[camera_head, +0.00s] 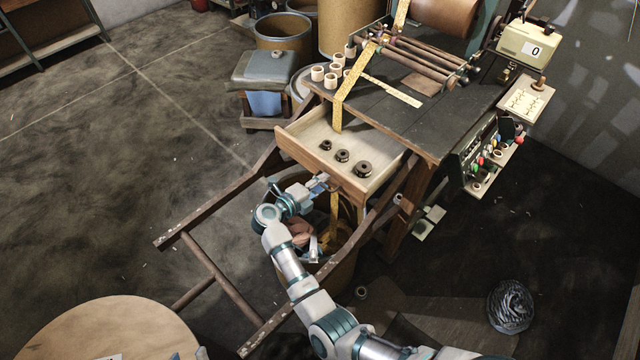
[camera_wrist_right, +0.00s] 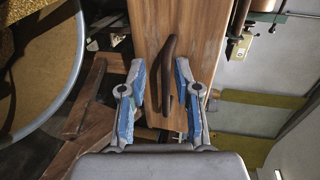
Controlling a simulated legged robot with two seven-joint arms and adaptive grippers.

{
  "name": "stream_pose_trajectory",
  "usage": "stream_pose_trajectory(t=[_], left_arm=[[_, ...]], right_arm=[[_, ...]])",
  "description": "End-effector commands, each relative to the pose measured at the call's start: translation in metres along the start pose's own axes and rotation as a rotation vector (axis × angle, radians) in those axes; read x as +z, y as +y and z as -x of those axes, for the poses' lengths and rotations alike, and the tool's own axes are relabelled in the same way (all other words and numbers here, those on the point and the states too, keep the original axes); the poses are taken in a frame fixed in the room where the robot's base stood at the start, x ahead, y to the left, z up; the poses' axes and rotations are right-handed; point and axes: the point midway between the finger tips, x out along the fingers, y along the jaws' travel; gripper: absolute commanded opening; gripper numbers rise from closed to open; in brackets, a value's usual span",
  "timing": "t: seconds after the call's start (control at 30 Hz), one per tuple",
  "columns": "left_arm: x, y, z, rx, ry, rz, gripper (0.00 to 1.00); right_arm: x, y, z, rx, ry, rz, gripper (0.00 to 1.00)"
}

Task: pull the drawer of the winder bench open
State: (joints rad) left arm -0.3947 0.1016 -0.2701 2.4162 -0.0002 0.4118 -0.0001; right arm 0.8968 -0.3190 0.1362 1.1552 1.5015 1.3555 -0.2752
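The drawer (camera_head: 311,155) of the winder bench (camera_head: 428,147) stands out from under the bench top, with its pale inside showing. Three dark round pieces (camera_head: 342,156) sit in it. My right gripper (camera_head: 322,184) is at the drawer's wooden front in the head view. In the right wrist view, its blue-grey fingers (camera_wrist_right: 163,82) are apart, one on each side of the dark brown handle (camera_wrist_right: 168,65). The handle is nearer the right-hand finger, and I see a gap on the left. A blue and white tip at the bottom edge looks like my left gripper (camera_head: 190,354), mostly cut off.
A bin (camera_head: 343,270) stands below the drawer, between the bench's wooden rails (camera_head: 222,288). A round table (camera_head: 105,330) is at the lower left. A stool (camera_head: 262,68) and drums (camera_head: 283,35) stand behind. The floor at left is clear.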

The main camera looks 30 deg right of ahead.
Motion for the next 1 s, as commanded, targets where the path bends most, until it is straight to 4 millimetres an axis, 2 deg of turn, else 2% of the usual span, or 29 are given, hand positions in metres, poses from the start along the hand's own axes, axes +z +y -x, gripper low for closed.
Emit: stream_pose_trajectory(t=[0.3, 0.37, 0.73, 0.9, 1.0], left_arm=[[-0.002, -0.002, 0.002, 0.000, 0.002, -0.006, 0.40], [-0.002, -0.001, 0.002, 0.000, 0.002, -0.007, 0.40], [-0.002, -0.001, 0.001, 0.001, 0.002, -0.006, 0.40], [-0.002, -0.001, 0.001, 0.001, 0.002, -0.006, 0.40], [-0.002, -0.001, 0.001, 0.001, 0.002, -0.006, 0.40]], right_arm=[[0.001, 0.000, 0.010, 0.001, -0.001, -0.001, 0.32], [0.001, 0.000, 0.018, 0.001, -0.002, -0.001, 0.32], [0.001, 0.000, 0.095, 0.000, -0.002, -0.001, 0.32], [0.000, 0.001, 0.113, 0.001, 0.000, -0.001, 0.32], [0.000, 0.001, 0.117, 0.002, 0.000, -0.001, 0.32]])
